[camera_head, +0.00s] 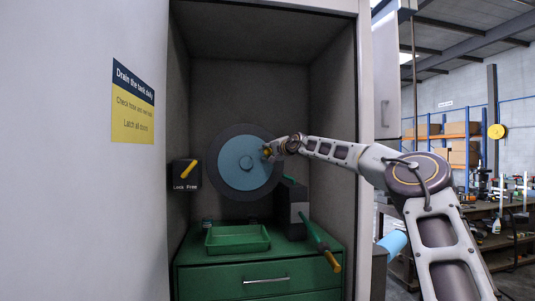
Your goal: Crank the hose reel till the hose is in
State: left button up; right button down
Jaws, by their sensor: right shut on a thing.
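The hose reel (236,176), a blue disc with a dark rim, stands upright against the back of the cabinet. My right gripper (268,152) is at the upper right part of the disc, shut on the crank handle, which the fingers mostly hide. A green hose (313,233) comes past a dark grey box (293,205) and slopes down to the front right, ending in a brass-coloured nozzle (333,262) over the drawer unit's edge. A lock box (186,174) marked Lock and Free, with a tilted yellow lever (189,169), is left of the reel. My left gripper is out of view.
A green tray (238,239) sits on the green drawer unit (215,282) below the reel. The cabinet walls close in the reel on both sides. A blue and yellow sign (133,103) is on the left panel. Shelves and a workbench stand far right.

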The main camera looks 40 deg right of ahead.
jog(key=shift+r, duration=0.1)
jog(key=c, duration=1.1)
grip_release()
jog(key=shift+a, duration=0.1)
jog(key=shift+s, duration=0.1)
jog(key=shift+v, duration=5.9)
